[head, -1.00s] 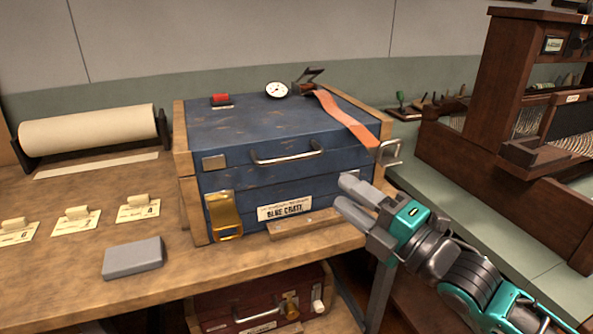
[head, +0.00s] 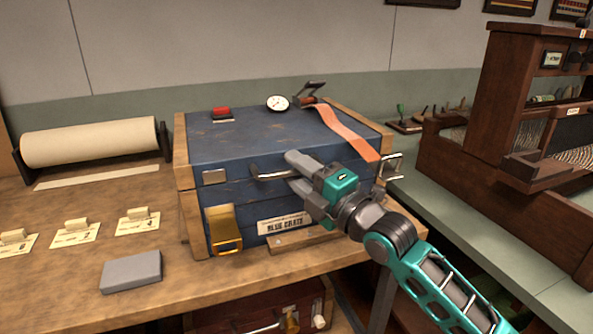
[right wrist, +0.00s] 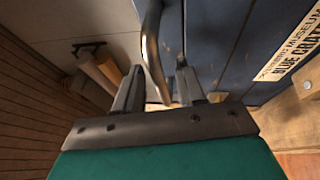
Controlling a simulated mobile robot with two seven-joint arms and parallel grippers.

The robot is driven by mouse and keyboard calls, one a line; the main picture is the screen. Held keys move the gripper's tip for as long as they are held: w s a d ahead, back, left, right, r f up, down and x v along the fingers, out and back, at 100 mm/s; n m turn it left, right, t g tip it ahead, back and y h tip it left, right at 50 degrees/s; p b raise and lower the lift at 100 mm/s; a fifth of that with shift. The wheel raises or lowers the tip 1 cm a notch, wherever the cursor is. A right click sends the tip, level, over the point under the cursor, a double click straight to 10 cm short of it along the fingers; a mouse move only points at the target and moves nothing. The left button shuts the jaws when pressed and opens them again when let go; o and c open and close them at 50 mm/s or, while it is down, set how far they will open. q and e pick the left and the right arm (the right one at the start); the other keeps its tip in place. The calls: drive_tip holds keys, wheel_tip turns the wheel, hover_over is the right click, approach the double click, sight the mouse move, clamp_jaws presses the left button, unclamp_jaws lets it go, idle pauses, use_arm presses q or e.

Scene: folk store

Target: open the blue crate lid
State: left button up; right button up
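The blue crate (head: 225,185) stands on the wooden bench with its lid (head: 260,130) down. A metal bar handle (head: 262,176) is on the front of the lid. A brass latch (head: 224,230) hangs at the front left. My right gripper (head: 290,170) is at the right part of the handle, its fingers hiding that end. In the right wrist view, the handle (right wrist: 151,55) runs between the fingers of the open gripper (right wrist: 158,85), with gaps visible. An orange strap (head: 345,130) lies across the lid's right side. My left gripper is not in view.
A red button block (head: 222,114) and a round dial (head: 278,102) are at the lid's back edge. A paper roll (head: 90,143), several tags and a grey block (head: 131,271) lie left. A dark wooden rack (head: 500,130) stands right. A red case (head: 260,308) is below.

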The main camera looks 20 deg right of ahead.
drive_tip(key=shift+w+a, duration=0.15)
drive_tip(key=shift+w, duration=0.1)
drive_tip(key=shift+c, duration=0.4)
clamp_jaws()
drive_tip(key=shift+r, duration=0.1)
